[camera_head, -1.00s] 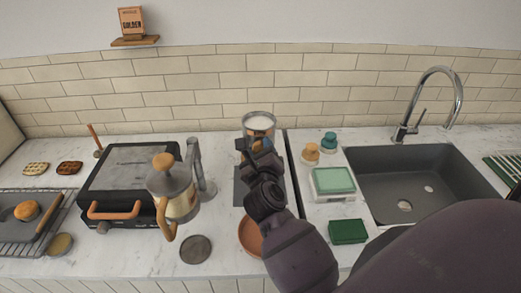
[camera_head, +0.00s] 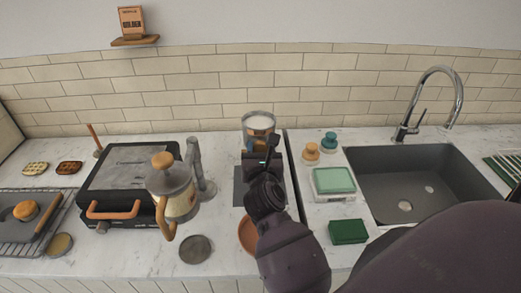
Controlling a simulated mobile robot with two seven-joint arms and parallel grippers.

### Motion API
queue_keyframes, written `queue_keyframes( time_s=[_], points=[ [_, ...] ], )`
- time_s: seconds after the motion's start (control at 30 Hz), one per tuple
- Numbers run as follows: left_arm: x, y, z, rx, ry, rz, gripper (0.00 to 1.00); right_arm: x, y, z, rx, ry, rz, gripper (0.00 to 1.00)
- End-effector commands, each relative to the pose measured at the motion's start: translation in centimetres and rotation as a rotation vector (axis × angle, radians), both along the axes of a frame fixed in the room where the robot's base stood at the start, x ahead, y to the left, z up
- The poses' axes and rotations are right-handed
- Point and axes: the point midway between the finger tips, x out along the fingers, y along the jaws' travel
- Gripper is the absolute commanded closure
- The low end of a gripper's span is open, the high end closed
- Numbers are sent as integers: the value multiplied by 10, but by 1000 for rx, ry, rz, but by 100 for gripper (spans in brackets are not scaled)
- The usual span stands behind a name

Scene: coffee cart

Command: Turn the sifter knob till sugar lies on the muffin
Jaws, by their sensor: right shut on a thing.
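The sifter (camera_head: 258,123) is a metal canister with white sugar visible in its open top, standing upright towards the back wall. My right gripper (camera_head: 261,154) is against its front, shut on the sifter knob. The knob itself is hidden behind the gripper. No muffin can be made out; the space below the sifter is largely covered by my right gripper and wrist. No sugar shows outside the canister. My left gripper is not in view.
A dark mat (camera_head: 240,187) lies under my right wrist, with a terracotta dish (camera_head: 247,236) in front. Right are a scale (camera_head: 334,181), green sponge (camera_head: 348,231) and sink (camera_head: 405,208).

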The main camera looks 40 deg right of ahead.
Motion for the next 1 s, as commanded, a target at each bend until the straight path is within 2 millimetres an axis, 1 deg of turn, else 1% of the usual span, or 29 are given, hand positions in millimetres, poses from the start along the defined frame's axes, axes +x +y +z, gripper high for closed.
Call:
queue_keyframes(
  time_s=[0.47,0.5,0.67,0.9,1.0],
  points=[
    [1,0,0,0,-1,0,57,0,0,-2,16,-5,0,80],
    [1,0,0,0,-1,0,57,0,0,-2,16,-5,0,55],
    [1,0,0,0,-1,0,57,0,0,-1,15,-6,0,31],
    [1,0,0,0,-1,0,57,0,0,0,13,-7,0,31],
    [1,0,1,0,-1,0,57,0,0,3,13,-8,-1,31]
  ],
)
